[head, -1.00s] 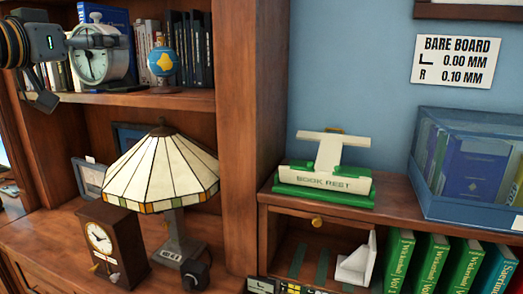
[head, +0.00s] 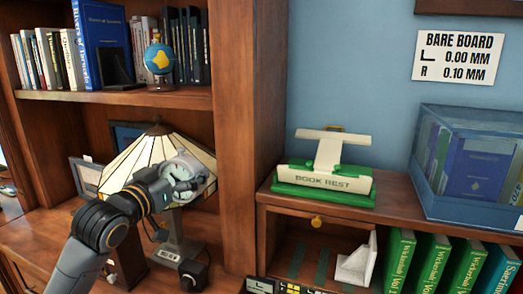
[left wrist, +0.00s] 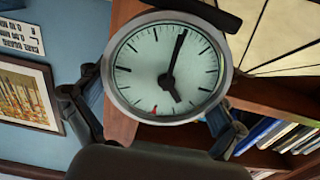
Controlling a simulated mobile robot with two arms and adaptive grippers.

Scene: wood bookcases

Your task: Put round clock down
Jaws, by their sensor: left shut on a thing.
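The round clock (left wrist: 150,75) has a pale dial, dark hands and a grey metal rim. In the left wrist view it fills the middle, between the two fingers of my left gripper (left wrist: 155,125), which is shut on it. In the head view the clock (head: 200,168) is partly hidden behind my left gripper (head: 180,186). It is held in front of the stained-glass lamp (head: 130,165), above the lower surface. I cannot tell whether it touches the lampshade. My right gripper is not in view.
The upper shelf (head: 120,102) holds books, a dark bookend and a small globe (head: 159,60). A green and white book rest (head: 322,180) and a blue clear case (head: 465,165) stand on the right cabinet.

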